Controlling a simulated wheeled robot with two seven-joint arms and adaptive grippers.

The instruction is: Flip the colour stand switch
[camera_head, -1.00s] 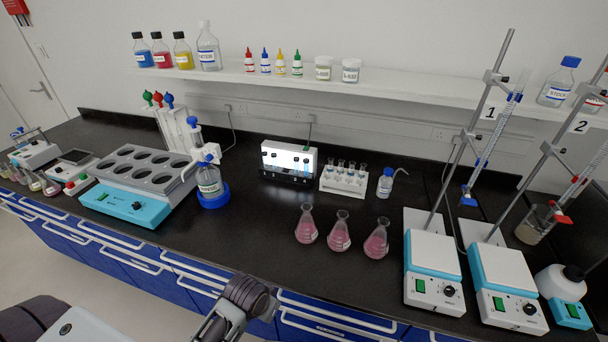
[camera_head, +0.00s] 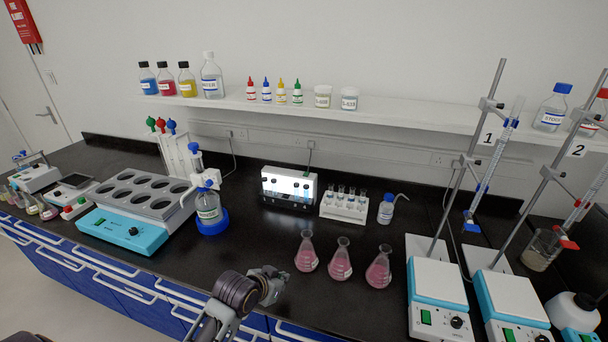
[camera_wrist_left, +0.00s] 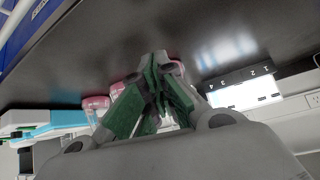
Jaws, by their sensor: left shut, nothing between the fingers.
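The colour stand (camera_head: 289,186) is a small white box with a lit front panel and a dark base, near the back middle of the bench. A small green spot shows at its top right; I cannot tell whether that is the switch. In the left wrist view the stand (camera_wrist_left: 240,92) appears upside down at the right, with numbers along its dark base. My left gripper (camera_head: 272,276) is shut and empty over the front edge of the bench, in front of the stand and apart from it. Its green-padded fingers (camera_wrist_left: 160,60) meet in the wrist view. My right gripper is out of view.
Several pink flasks (camera_head: 340,262) stand right of my left gripper. A tube rack (camera_head: 344,206) is right of the stand. A bottle in a blue ring (camera_head: 212,222) stands left. The black bench between gripper and stand is clear.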

